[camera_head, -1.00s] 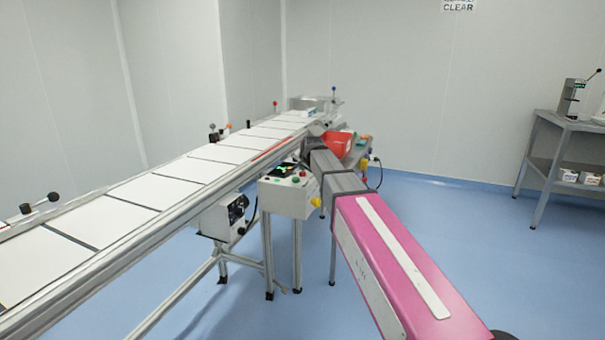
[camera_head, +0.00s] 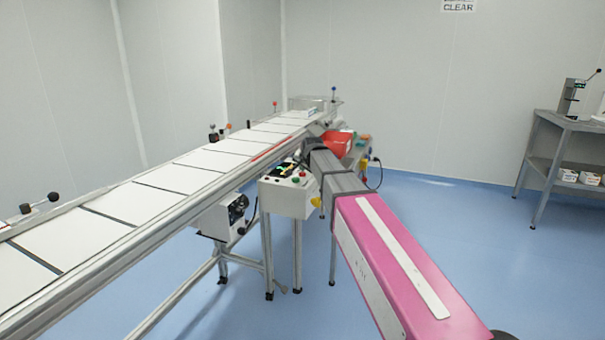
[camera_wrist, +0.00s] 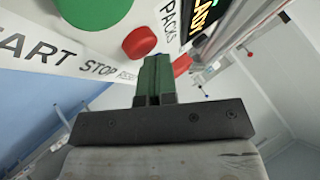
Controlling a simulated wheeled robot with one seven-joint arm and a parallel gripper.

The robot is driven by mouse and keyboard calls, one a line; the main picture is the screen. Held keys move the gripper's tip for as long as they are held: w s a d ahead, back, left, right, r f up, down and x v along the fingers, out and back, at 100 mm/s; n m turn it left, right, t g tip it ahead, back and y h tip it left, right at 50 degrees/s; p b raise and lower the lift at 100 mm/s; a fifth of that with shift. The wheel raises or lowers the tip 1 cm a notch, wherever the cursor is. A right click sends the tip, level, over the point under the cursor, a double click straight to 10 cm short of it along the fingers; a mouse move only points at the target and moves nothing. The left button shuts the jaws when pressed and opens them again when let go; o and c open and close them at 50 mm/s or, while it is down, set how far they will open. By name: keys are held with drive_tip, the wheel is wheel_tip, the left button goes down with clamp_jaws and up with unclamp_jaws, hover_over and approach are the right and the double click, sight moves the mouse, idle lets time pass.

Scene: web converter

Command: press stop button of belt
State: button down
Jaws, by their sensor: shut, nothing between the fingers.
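The red stop button (camera_wrist: 139,42) stands out from a white control panel, with the printed word STOP beside it. A larger green button (camera_wrist: 93,12) sits next to it, by the word START. My gripper (camera_wrist: 155,60) has its green fingers shut together and empty. Their tips are close beside the red button's lower right edge in the wrist view; I cannot tell whether they touch it. My fingertips are hard to make out there.
A lit display (camera_wrist: 205,15) is on the panel right of the buttons. A red bin (camera_head: 338,143) stands behind my arm. A grey table (camera_head: 570,123) is at the far right. Blue floor between is clear.

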sight(304, 173)
drive_tip(key=shift+r, duration=0.85)
drive_tip(key=shift+r, duration=0.15)
drive_tip(key=shift+r, duration=2.35)
